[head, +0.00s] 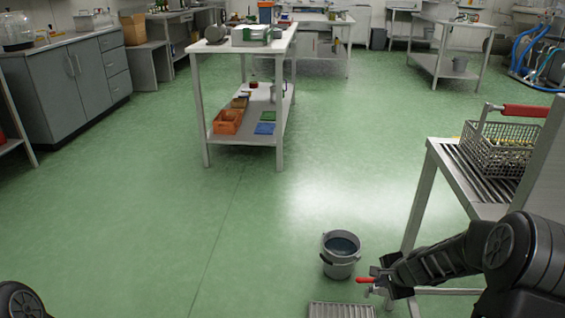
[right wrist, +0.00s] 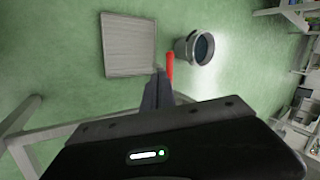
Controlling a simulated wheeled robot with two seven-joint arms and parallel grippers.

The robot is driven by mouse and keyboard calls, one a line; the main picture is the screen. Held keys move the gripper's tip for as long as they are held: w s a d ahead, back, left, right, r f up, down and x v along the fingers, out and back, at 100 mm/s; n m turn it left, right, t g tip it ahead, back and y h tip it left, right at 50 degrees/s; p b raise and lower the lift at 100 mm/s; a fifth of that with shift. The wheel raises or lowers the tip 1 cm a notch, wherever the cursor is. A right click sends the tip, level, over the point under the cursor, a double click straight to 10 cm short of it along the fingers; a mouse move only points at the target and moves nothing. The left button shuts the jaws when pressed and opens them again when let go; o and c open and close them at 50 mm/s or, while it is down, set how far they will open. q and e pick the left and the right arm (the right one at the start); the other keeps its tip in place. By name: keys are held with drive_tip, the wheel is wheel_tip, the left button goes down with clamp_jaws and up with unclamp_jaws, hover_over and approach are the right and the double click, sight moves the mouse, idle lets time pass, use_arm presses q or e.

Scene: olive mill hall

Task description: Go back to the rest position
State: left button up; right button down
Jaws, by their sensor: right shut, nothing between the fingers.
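My right arm reaches in from the right in the head view, and my right gripper (head: 378,275) is low beside the leg of the slatted bench. Its fingers are shut with nothing between them; they also show in the right wrist view (right wrist: 158,88). A red lever (head: 366,281) lies right by the fingertips; it also shows in the right wrist view (right wrist: 170,67). I cannot tell whether they touch. Only a dark rounded part of my left arm shows at the bottom left corner of the head view; my left gripper is out of view.
A grey bucket (head: 340,262) with dark liquid stands on the floor left of my right gripper, near a floor grate (head: 340,310). A wire basket (head: 498,155) with a red handle sits on the slatted bench (head: 453,176). The green floor at centre left is clear.

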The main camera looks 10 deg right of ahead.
drive_tip(key=s+a+f+n+g, duration=0.1)
drive_tip(key=s+a+f+n, duration=0.35)
drive_tip(key=a+f, duration=0.2)
drive_tip(key=s+a+f+n+g, duration=0.1)
drive_tip(key=s+a+f+n, duration=0.35)
drive_tip(key=a, duration=0.35)
drive_tip(key=s+a+f+n+g+y, duration=0.2)
drive_tip(key=s+a+f+n, duration=0.15)
drive_tip(key=s+a, duration=0.55)
drive_tip(key=s+a+f+n+g+y, duration=0.2)
drive_tip(key=s+a+f+n, duration=0.15)
drive_tip(key=s+a, duration=0.5)
wheel_tip(320, 180, up, 27)
drive_tip(key=a+p, duration=0.2)
drive_tip(key=p, duration=2.4)
drive_tip(key=shift+w+a+p, duration=0.15)
drive_tip(key=shift+w+p, duration=0.2)
